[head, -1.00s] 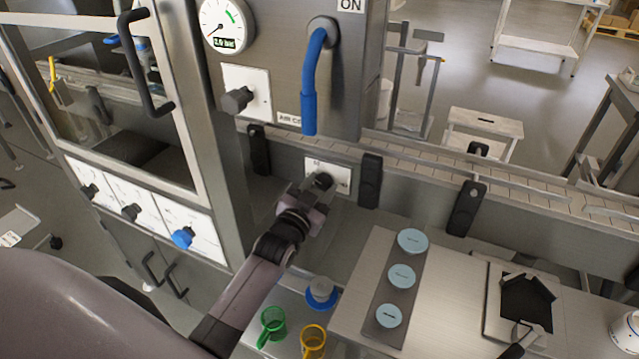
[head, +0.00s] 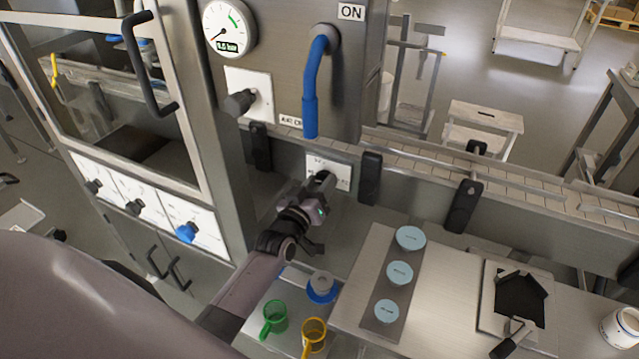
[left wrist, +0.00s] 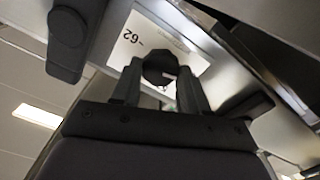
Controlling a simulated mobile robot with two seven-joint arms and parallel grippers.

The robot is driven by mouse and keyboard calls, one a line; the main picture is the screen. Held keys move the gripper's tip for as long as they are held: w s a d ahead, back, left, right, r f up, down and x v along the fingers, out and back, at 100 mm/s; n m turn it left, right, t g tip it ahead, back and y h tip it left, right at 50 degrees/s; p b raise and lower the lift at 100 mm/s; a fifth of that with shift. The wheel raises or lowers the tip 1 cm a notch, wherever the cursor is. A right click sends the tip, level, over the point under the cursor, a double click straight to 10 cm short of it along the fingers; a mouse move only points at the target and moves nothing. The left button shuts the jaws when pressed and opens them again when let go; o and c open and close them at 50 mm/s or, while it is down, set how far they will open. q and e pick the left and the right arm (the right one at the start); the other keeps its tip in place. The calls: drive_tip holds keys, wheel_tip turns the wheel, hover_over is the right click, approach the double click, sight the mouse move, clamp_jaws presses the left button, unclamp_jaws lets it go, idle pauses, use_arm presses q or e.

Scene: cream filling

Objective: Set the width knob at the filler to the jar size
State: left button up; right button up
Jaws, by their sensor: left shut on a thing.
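The width knob (left wrist: 159,68) is dark and round, on a white scale plate (left wrist: 130,40) where "62" can be read. In the head view the plate (head: 341,172) is on the steel front below the conveyor; my gripper covers most of the knob. My left gripper (head: 322,184) is shut on the knob. In the left wrist view its fingers (left wrist: 160,88) stand on either side of the knob. The knob's pointer and setting cannot be read. A white jar (head: 622,328) is cut off at the right edge. My right gripper is not in view.
Black clamps (head: 370,178) flank the plate. The steel bench (head: 445,290) is partly clear.

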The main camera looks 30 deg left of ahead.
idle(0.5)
use_arm(q)
drive_tip(key=o, duration=1.1)
drive_tip(key=shift+c, duration=0.2)
drive_tip(key=s, duration=0.7)
drive_tip(key=shift+d, duration=0.25)
drive_tip(key=shift+s, duration=0.15)
